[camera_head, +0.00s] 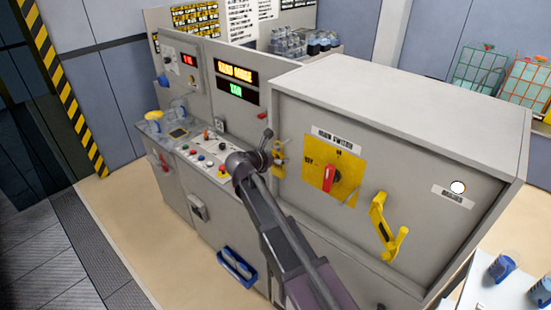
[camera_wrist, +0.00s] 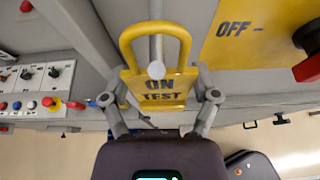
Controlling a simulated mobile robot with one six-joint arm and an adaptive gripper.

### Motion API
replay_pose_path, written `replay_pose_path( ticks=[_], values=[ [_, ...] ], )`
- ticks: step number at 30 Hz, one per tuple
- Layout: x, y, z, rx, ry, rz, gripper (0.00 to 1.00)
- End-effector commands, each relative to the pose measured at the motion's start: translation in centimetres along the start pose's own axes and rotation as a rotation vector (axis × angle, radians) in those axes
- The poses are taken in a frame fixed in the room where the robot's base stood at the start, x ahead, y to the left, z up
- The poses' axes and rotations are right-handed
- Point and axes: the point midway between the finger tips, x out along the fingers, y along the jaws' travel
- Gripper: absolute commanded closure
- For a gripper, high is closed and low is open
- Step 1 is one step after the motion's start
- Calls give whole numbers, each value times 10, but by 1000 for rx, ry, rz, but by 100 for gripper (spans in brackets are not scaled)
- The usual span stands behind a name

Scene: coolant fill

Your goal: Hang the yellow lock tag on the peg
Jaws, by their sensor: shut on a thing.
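The yellow lock tag (camera_wrist: 160,98) reads "ON TEST" and has a yellow loop at its top. My gripper (camera_wrist: 160,86) is shut on the tag's sides, one finger at each edge. A pale rod with a round end, the peg (camera_wrist: 156,69), shows inside the loop's outline in the wrist view. I cannot tell whether the loop is around it or only lines up with it. In the head view the tag (camera_head: 279,155) is small, at the cabinet's left edge, with my gripper (camera_head: 267,146) beside it.
A yellow switch plate (camera_head: 318,152) with a red handle (camera_head: 328,178) is just right of the tag. A yellow lever (camera_head: 384,225) stands out from the cabinet front further right. A console (camera_head: 205,150) with buttons lies to the left. A blue bin (camera_head: 237,265) hangs low.

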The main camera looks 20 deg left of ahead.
Motion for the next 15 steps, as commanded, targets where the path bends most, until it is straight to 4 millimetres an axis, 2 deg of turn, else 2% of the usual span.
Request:
replay_pose_path(
  ticks=[15],
  values=[
    [13,0,-8,0,0,0,69]
  ],
)
